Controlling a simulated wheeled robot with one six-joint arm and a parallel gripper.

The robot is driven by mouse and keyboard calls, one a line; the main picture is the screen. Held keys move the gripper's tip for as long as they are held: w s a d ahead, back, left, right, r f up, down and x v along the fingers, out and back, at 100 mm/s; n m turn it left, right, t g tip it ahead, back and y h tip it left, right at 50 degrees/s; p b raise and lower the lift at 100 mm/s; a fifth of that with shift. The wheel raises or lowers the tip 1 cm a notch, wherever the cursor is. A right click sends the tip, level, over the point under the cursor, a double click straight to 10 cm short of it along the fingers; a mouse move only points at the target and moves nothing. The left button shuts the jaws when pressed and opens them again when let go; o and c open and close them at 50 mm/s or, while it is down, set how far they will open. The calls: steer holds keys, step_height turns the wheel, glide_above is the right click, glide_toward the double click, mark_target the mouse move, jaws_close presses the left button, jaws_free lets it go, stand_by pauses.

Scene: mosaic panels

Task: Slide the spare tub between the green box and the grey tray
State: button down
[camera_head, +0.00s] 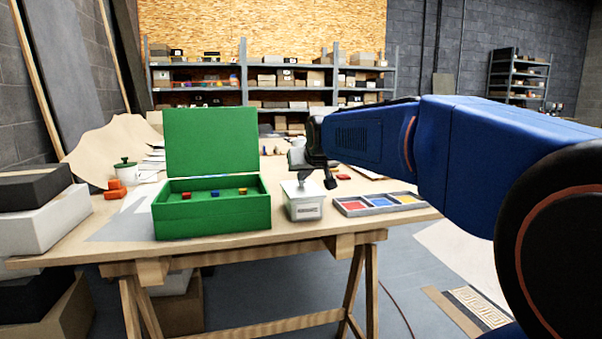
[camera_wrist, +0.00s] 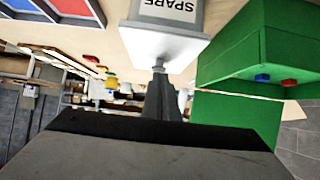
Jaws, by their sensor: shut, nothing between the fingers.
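The spare tub (camera_head: 303,205) is a small white tub with a pale lid and a label. It stands upright on the table between the open green box (camera_head: 212,216) and the grey tray (camera_head: 378,211), with a narrow gap on each side. In the wrist view the tub (camera_wrist: 190,18) reads SPARE and has a small knob on its lid. The green box (camera_wrist: 270,45) and the tray (camera_wrist: 85,22) flank it there. My gripper (camera_head: 330,183) is shut and empty. Its fingertips (camera_wrist: 161,78) appear close to the knob; I cannot tell whether they touch.
The green box holds several small coloured pieces; the tray has red, blue and yellow compartments. A white pot with a green lid (camera_head: 126,171) and orange blocks (camera_head: 115,189) stand left of the box. Stacked boxes (camera_head: 38,222) flank the table's left end.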

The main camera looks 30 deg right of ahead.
steer(key=shift+f, duration=0.6)
steer(key=shift+r, duration=0.7)
steer(key=shift+w+r, duration=0.1)
steer(key=shift+r, duration=0.05)
steer(key=s+a, duration=0.3)
steer(key=s, duration=0.8)
steer(key=shift+s+a+r, duration=0.15)
steer(key=shift+s, duration=0.2)
steer(key=s+a+f+n+g+y, duration=0.1)
steer(key=s+a+f+g, duration=0.1)
steer(key=s+a+f, duration=0.2)
steer(key=s+a+f+n+g+y, duration=0.1)
steer(key=s+a+f, duration=0.3)
steer(key=s+f, duration=0.6)
steer(key=s+a+f+n+g+y, duration=0.1)
steer(key=s+a+f+g, duration=0.2)
steer(key=s+a+f, duration=0.2)
steer(key=s+f, duration=0.3)
steer(key=f, duration=0.4)
steer(key=shift+a, duration=0.1)
